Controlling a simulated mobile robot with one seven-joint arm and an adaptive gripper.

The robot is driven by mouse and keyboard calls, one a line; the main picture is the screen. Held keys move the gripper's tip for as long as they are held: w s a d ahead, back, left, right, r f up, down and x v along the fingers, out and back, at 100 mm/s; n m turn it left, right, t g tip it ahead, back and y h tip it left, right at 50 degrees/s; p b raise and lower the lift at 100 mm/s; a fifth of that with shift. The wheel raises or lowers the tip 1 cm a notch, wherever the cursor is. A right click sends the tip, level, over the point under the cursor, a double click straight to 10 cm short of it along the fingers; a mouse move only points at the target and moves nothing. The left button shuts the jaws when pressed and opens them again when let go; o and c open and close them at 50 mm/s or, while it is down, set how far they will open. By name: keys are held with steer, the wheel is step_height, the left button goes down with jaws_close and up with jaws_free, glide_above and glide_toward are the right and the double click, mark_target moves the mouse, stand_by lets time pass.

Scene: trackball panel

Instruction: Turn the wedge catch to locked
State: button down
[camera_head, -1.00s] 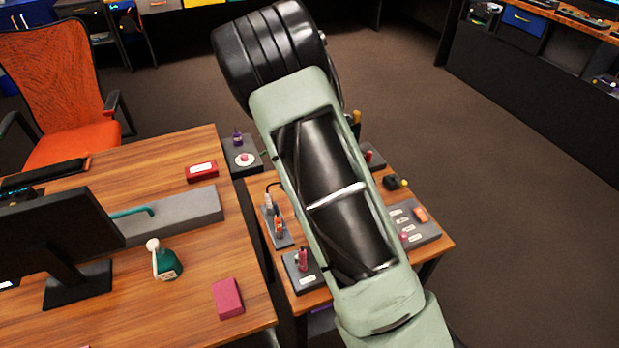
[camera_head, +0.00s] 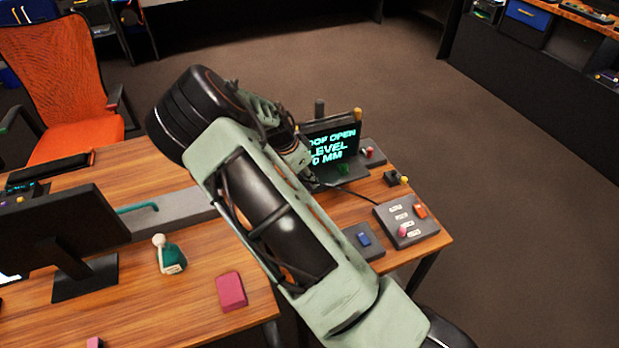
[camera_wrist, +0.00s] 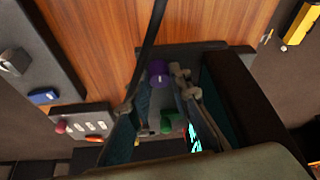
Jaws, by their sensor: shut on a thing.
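My gripper (camera_wrist: 154,92) reaches down among the panel's controls. In the wrist view its fingers are closed about a small purple knob-like piece (camera_wrist: 158,74), over a grey surface. I cannot tell for sure whether this piece is the wedge catch, and no lock marking is readable. In the head view my gripper (camera_head: 300,162) is beside the lit display (camera_head: 332,148), and my arm hides what it holds. A green piece (camera_wrist: 172,123) shows between the fingers in the wrist view.
A grey block with a blue switch (camera_head: 363,239) and a labelled panel (camera_head: 428,228) with pink and orange controls sit to the right. A black knob unit (camera_head: 392,178) and a red-topped control (camera_head: 369,152) are near. A cable crosses the tabletop. A monitor (camera_head: 60,225) stands left.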

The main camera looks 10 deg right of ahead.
stand_by(0.6)
steer(key=c, duration=1.8)
jaws_free()
steer(key=shift+o, duration=0.2)
steer(key=v, duration=1.2)
